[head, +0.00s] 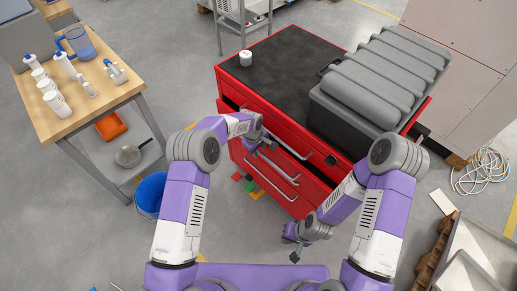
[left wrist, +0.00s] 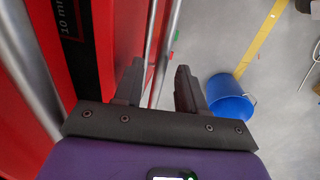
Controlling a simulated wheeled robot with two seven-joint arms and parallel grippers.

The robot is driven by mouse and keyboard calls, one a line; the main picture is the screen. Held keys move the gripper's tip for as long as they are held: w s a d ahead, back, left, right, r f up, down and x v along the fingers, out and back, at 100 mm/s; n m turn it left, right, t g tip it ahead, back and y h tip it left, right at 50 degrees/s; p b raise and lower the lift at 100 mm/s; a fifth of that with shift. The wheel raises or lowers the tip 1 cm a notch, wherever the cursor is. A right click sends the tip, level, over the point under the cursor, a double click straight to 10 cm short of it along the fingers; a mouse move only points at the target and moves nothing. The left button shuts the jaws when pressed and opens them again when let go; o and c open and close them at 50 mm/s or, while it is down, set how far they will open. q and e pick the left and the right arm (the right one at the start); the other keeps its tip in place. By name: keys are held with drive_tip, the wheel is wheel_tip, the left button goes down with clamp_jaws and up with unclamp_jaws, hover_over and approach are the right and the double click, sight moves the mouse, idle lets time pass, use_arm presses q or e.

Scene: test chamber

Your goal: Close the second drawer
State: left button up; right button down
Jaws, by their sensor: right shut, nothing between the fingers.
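The red drawer cabinet (head: 290,95) stands in the middle of the head view, its front toward me. Its front has several drawers with long silver handles (head: 279,166); a drawer in the upper part appears to stand out a little, partly hidden by my left arm. My left gripper (head: 262,146) is at the cabinet front, near the handles. In the left wrist view its two dark fingers (left wrist: 160,88) are apart, and a silver bar (left wrist: 165,45) runs between them; contact is unclear. My right gripper (head: 295,256) is low in front of the cabinet, shut and empty.
A black case with a grey ribbed lid (head: 375,75) and a white roll (head: 246,58) are on the cabinet top. A wooden workbench (head: 88,118) with bottles stands left, a blue bucket (head: 150,192) beside it. Metal trays (head: 470,265) lie at the lower right.

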use_arm(q)
wheel_tip(320, 180, up, 8)
drive_tip(key=s+a+p, duration=0.1)
drive_tip(key=shift+f, duration=0.25)
drive_tip(key=shift+c, duration=0.3)
